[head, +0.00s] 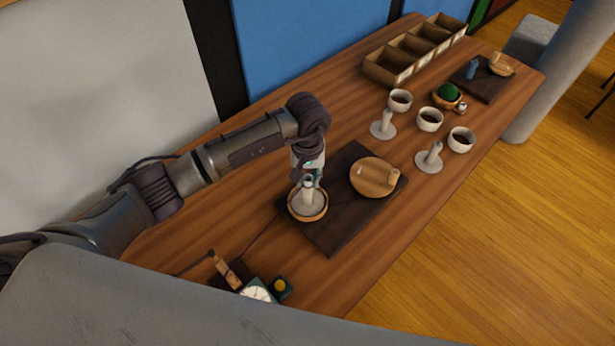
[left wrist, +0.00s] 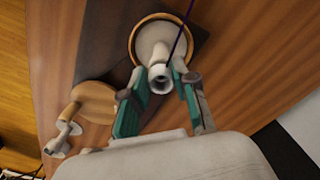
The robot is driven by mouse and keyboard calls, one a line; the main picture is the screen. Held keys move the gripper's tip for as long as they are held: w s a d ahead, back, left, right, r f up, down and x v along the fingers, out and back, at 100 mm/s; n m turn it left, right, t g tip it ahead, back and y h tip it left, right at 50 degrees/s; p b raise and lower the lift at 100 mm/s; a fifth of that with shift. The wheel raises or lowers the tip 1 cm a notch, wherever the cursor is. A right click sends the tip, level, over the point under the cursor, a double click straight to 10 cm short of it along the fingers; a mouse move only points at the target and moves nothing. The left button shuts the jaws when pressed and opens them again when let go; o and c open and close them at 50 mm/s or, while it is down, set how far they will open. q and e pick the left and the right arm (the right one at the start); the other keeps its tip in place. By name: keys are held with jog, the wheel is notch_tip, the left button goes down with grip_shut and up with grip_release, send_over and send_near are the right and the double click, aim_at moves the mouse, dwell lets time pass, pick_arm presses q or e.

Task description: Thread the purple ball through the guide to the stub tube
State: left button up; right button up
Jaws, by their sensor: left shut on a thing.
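A white upright tube (head: 308,184) on a round base stands in a wooden-rimmed dish (head: 294,211). My left gripper (head: 308,172) comes down over it from above. In the left wrist view, the green-padded fingers (left wrist: 160,83) lie on both sides of the tube's open end (left wrist: 160,78) and are shut on it. A thin purple cord (left wrist: 183,30) runs to the tube's mouth; I cannot tell how it ends there. I cannot make out a purple ball. A wooden disc (head: 370,184) with a short wooden tube (head: 393,178) lies on the dark board (head: 334,235). My right gripper is not in view.
White tubes on round bases (head: 384,124) (head: 432,157) and white cups (head: 430,120) stand further along the table. A bowl with a green ball (head: 447,91) and a compartment box (head: 398,66) are behind.

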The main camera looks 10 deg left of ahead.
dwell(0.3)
pick_arm(q)
jog(key=o, duration=0.8)
jog(key=shift+c, duration=0.2)
notch_tip(320, 180, up, 12)
jog(key=shift+f, duration=0.1)
dwell(0.3)
